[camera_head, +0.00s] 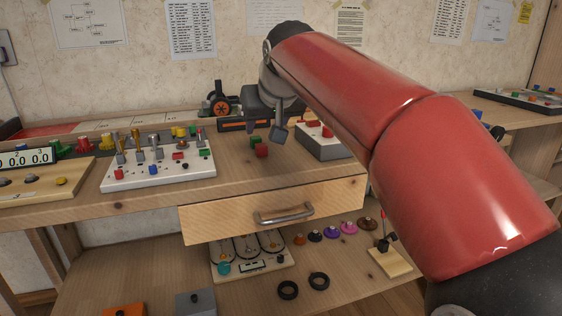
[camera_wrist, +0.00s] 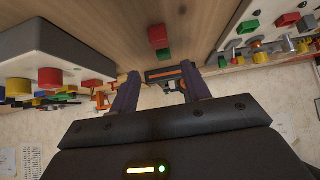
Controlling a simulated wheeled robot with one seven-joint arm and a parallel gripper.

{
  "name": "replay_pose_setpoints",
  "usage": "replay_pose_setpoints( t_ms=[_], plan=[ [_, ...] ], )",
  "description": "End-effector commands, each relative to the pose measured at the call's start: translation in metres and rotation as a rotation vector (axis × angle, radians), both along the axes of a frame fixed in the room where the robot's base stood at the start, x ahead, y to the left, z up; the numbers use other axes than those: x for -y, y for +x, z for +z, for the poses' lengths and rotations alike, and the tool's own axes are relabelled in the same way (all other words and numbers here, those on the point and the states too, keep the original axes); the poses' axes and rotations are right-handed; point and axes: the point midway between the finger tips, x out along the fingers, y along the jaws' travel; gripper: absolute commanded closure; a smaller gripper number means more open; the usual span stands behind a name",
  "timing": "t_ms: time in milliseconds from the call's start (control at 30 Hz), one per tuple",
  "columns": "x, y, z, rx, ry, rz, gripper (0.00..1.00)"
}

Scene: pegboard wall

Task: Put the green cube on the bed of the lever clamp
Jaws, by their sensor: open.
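The green cube (camera_head: 255,139) lies on the bench top just behind the red cube (camera_head: 262,151). Both also show in the wrist view, the green cube (camera_wrist: 163,54) beyond the fingertips and touching or nearly touching the red cube (camera_wrist: 157,36). My gripper (camera_head: 279,131) is open and empty, above the bench close to the cubes; its two fingers also show in the wrist view (camera_wrist: 160,72). A wooden base with a black mechanism and a red-tipped lever, apparently the lever clamp (camera_head: 392,262), stands on the lower shelf at right.
A white panel with switches and knobs (camera_head: 160,172) stands left of the cubes. A grey box with a red button (camera_head: 320,146) stands to their right. A black-and-orange device (camera_head: 219,104) is behind. A drawer with a metal handle (camera_head: 284,214) sits below the bench top, above the shelf.

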Motion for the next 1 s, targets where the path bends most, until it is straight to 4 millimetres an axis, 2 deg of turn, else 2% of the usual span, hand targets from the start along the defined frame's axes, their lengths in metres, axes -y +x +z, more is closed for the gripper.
replay_pose_setpoints(
  t_ms=[433,700,967,1000],
  plan=[
    [-0.014,0.031,-0.022,0.007,0.008,0.007,0.53],
    [-0.025,0.058,-0.048,0.006,0.008,0.007,0.53],
    [-0.026,0.061,-0.049,0.008,0.008,0.006,0.53],
    [-0.026,0.061,-0.049,0.008,0.008,0.006,0.58]
  ],
)
